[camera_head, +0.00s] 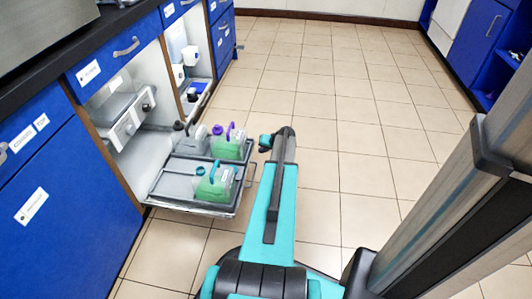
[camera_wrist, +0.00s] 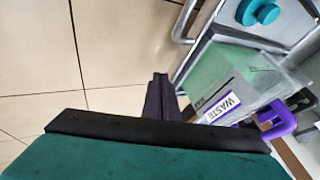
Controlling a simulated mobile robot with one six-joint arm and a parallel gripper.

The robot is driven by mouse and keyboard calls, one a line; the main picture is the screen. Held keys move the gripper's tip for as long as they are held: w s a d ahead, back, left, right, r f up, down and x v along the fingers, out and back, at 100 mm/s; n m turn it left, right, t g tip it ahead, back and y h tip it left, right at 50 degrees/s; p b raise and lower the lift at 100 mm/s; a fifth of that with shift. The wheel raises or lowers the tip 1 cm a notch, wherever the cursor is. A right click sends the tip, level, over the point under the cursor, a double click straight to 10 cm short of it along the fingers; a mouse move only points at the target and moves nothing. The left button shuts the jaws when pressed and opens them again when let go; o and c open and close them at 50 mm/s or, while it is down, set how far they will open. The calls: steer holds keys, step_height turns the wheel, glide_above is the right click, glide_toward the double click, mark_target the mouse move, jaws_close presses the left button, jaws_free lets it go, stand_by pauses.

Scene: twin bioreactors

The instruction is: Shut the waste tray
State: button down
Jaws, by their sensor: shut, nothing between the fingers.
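The waste tray (camera_head: 165,187) is a grey tray pulled out of the open bay in the blue cabinets at the left. It carries a green jug with a teal cap (camera_head: 216,183), a green jug with a purple handle (camera_head: 229,146) and a pale jug with a dark cap (camera_head: 190,140). A metal handle bar runs along the tray's outer side; it also shows in the wrist view (camera_wrist: 183,23). My gripper (camera_wrist: 160,80) is shut and empty, beside the tray's outer side. A jug labelled WASTE (camera_wrist: 226,103) shows close to its fingers. Contact with the tray cannot be told.
Above the tray, a grey unit with knobs (camera_head: 124,125) sits inside the bay. A farther open bay holds white containers (camera_head: 190,55). The tiled floor (camera_head: 340,110) to the right is clear. Blue cabinets (camera_head: 474,38) stand at the far right.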

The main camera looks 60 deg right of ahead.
mark_target(251, 151)
steer(key=shift+w+a+f+b, duration=0.1)
steer(key=shift+w+a+b, duration=0.1)
steer(key=shift+w, duration=0.45)
steer(key=shift+w+a+r+b, duration=0.15)
steer(key=shift+w+b, duration=0.1)
steer(key=shift+w, duration=0.4)
steer(key=shift+w+a+f+b, duration=0.15)
steer(key=shift+w+a+b, duration=0.05)
steer(key=shift+w, duration=0.45)
